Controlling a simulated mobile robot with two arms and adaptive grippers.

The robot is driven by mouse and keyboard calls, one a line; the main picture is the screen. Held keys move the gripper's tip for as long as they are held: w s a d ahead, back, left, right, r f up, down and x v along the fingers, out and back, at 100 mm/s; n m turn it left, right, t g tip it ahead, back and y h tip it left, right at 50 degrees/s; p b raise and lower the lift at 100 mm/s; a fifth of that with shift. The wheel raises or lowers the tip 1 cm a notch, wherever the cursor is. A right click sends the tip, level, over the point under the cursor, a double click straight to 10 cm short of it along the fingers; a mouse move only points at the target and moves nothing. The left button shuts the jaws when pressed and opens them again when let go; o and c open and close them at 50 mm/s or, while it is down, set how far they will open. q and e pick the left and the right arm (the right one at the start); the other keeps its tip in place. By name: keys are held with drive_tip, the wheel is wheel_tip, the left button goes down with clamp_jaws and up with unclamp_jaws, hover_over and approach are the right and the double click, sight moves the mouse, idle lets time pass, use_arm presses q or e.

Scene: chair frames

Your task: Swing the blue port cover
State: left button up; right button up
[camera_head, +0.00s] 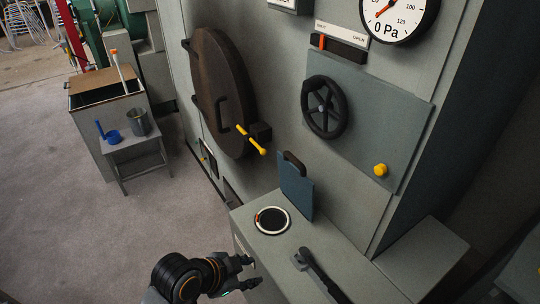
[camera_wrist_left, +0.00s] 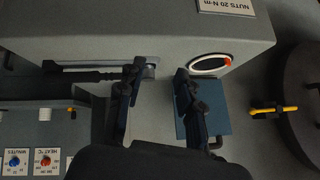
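The blue port cover (camera_head: 297,187) is a flat blue panel with a dark handle at its top edge. It stands raised at the back of the grey box, behind the round port (camera_head: 272,220) with its white rim, which is uncovered. In the left wrist view the cover (camera_wrist_left: 211,112) is partly hidden behind a finger, and the port (camera_wrist_left: 210,65) shows above it. My left gripper (camera_head: 248,272) is open and empty, in front of the box and apart from the cover. My right gripper is not in view.
A dark lever (camera_head: 315,272) lies on the grey box (camera_head: 255,243) right of the port. Behind stand a round brown door (camera_head: 222,90) with a yellow-ended handle (camera_head: 250,139), and a black handwheel (camera_head: 324,107). A small table (camera_head: 133,146) stands left; open floor lies between.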

use_arm(q)
drive_tip(key=w+d+r+m+h, duration=0.2)
drive_tip(key=w+d+r+m, duration=0.25)
drive_tip(key=w+m, duration=0.2)
drive_tip(key=m+h, duration=0.2)
drive_tip(key=m, duration=0.7)
approach(292, 160)
drive_tip(key=d+f, duration=0.1)
drive_tip(key=d, duration=0.1)
drive_tip(key=shift+t, duration=0.4)
drive_tip(key=b+x, duration=0.1)
drive_tip(key=x, duration=0.2)
drive_tip(key=b+x, duration=0.2)
drive_tip(key=x, duration=0.2)
drive_tip(key=shift+w+a+f, duration=0.1)
drive_tip(key=shift+w+f, duration=0.2)
drive_tip(key=shift+w, duration=0.2)
drive_tip(key=shift+c, duration=0.7)
drive_tip(key=shift+y, duration=0.3)
clamp_jaws()
